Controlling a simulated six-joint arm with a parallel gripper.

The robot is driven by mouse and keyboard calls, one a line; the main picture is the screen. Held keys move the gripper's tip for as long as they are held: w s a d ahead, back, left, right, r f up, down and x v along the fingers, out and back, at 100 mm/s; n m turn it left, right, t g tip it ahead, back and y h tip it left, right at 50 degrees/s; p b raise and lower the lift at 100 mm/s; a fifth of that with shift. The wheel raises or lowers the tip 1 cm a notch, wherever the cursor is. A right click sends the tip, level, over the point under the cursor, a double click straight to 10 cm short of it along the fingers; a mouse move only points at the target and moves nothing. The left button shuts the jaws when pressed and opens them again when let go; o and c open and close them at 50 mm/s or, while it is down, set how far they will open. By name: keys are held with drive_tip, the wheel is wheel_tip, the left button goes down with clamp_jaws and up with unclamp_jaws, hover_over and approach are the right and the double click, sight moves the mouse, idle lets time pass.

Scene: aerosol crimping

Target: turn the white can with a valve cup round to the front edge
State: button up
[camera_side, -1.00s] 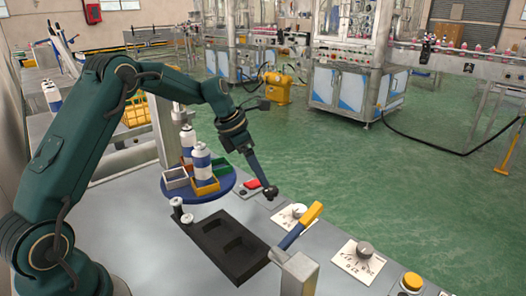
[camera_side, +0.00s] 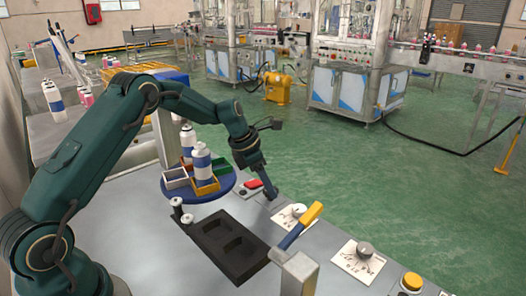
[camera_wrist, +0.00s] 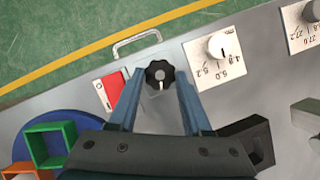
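A round blue turntable (camera_side: 222,187) carries small coloured trays. I cannot tell which can has the valve cup. My gripper (camera_side: 271,194) is low, right of the turntable. In the wrist view a black lobed knob (camera_wrist: 160,75) with a white mark sits between my gripper's fingertips (camera_wrist: 159,80). The fingers are apart, one on each side, with narrow gaps, and hold nothing.
A red switch (camera_wrist: 110,90) is left of the knob. A dial on a white card (camera_wrist: 216,46) is right of it. A dark block with recesses (camera_side: 228,247), a yellow-and-blue lever (camera_side: 300,226) and a metal post (camera_side: 299,274) stand nearer. A metal handle (camera_wrist: 137,42) lies beyond the knob.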

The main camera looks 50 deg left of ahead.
clamp_jaws()
drive_tip(key=shift+m, duration=0.3)
drive_tip(key=m, duration=0.1)
drive_tip(key=m+g+h, duration=0.1)
drive_tip(key=m, duration=0.1)
drive_tip(key=shift+w+a+m, duration=0.1)
drive_tip(key=shift+a+m, duration=0.1)
drive_tip(key=shift+m, duration=0.1)
drive_tip(key=shift+f+m+g+h, duration=0.1)
drive_tip(key=shift+m+g+h, duration=0.35)
drive_tip(key=shift+m, duration=0.75)
drive_tip(key=shift+a+m, duration=0.1)
drive_tip(key=shift+m, duration=0.4)
drive_tip(key=shift+g, duration=0.25)
drive_tip(key=o, duration=1)
unclamp_jaws()
drive_tip(key=shift+o, duration=0.2)
